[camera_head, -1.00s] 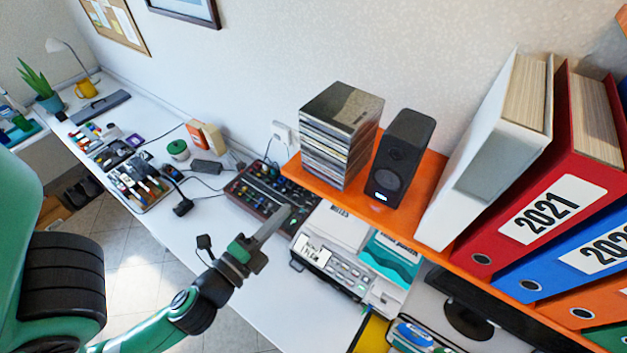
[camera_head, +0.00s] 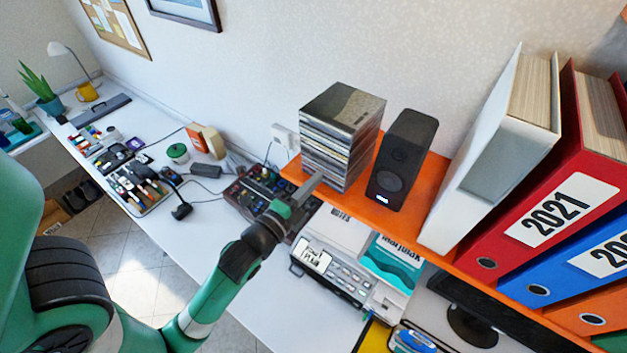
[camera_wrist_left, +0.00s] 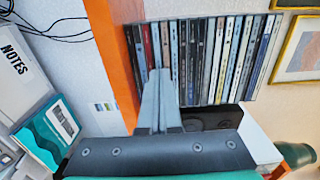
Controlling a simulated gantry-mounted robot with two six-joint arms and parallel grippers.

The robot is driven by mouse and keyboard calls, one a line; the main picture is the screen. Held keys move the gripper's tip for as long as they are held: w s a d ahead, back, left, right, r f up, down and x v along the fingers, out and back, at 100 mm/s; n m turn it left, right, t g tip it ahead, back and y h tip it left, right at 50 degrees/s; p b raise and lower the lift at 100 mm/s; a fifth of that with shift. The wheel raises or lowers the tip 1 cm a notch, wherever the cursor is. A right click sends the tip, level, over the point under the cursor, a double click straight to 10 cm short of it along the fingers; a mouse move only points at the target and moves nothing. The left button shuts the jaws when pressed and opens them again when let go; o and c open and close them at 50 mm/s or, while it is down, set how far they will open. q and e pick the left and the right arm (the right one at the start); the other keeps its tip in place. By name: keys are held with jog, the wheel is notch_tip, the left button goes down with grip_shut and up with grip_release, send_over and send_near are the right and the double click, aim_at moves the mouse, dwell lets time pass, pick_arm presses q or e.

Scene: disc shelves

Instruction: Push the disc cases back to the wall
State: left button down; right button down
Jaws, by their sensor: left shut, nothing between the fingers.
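The disc cases (camera_head: 340,125) stand in one upright stack on the left end of the orange shelf (camera_head: 425,205), beside a black speaker. Their labelled spines also show in the left wrist view (camera_wrist_left: 205,55). My left gripper (camera_head: 314,182) is shut and empty. Its fingertips are at the front of the stack, near the lower cases. In the left wrist view the shut fingers (camera_wrist_left: 158,80) overlap the spines near the shelf; whether they touch cannot be told. The stack's back side and its gap to the wall are hidden. My right gripper is not in view.
A black speaker (camera_head: 402,158) stands close to the right of the stack, then a white binder (camera_head: 490,165) and a red binder (camera_head: 535,210).

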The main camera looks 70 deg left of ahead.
aim_at(327, 167)
pick_arm(q)
jog(key=shift+w+a, duration=0.25)
jog(key=shift+w, duration=0.05)
jog(key=p+x, duration=0.1)
jog(key=x, duration=0.3)
jog(key=shift+w+a+r+p, duration=0.1)
jog(key=shift+w+a+p, duration=0.1)
jog(key=shift+w+p, duration=0.15)
jog(key=shift+w+a, duration=0.25)
jog(key=shift+w, duration=0.15)
jog(key=shift+s+d, duration=0.1)
